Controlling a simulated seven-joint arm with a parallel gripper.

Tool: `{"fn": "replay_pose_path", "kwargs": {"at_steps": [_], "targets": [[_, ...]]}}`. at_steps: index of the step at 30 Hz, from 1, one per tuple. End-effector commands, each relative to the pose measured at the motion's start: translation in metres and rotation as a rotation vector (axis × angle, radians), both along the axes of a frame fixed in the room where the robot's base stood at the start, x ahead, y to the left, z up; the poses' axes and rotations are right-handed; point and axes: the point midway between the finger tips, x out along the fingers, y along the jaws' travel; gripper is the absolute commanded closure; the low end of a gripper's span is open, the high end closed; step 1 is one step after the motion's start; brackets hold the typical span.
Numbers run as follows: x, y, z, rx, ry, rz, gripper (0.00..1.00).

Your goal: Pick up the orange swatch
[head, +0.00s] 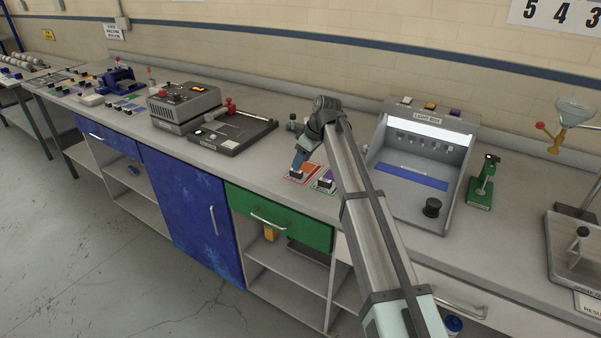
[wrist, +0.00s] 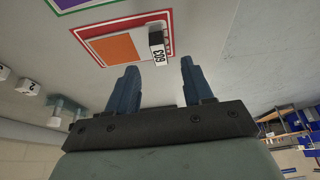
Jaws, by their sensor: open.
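The orange swatch (wrist: 112,48) is a flat orange square on a white card with a red border, lying on the bench top. A small block labelled 603 (wrist: 157,45) sits at the card's edge in the wrist view. In the head view the orange swatch (head: 305,171) is partly hidden by my gripper (head: 297,168). In the wrist view my gripper (wrist: 160,82) has its two blue fingers apart with nothing between them. The fingertips are near the card's edge, close to the block. I cannot tell how far above the bench they are.
A purple swatch with a green border (head: 326,181) lies just right of the orange one. The light box (head: 425,150) stands to the right, with a black knob (head: 432,207) at its front. A black flat device (head: 232,132) stands to the left. The bench's front edge is close by.

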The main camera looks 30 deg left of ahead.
Motion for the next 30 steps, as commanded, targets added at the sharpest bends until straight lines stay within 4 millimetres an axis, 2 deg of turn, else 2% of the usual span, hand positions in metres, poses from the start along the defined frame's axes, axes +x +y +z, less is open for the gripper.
{"fn": "replay_pose_path", "kwargs": {"at_steps": [12, 20, 30], "targets": [[0.001, 0.016, -0.043, 0.0, 0.0, 0.0, 0.49], [0.0, 0.018, -0.047, 0.0, -0.001, 0.0, 0.49], [0.0, 0.017, -0.047, 0.0, 0.0, 0.0, 0.8]]}}
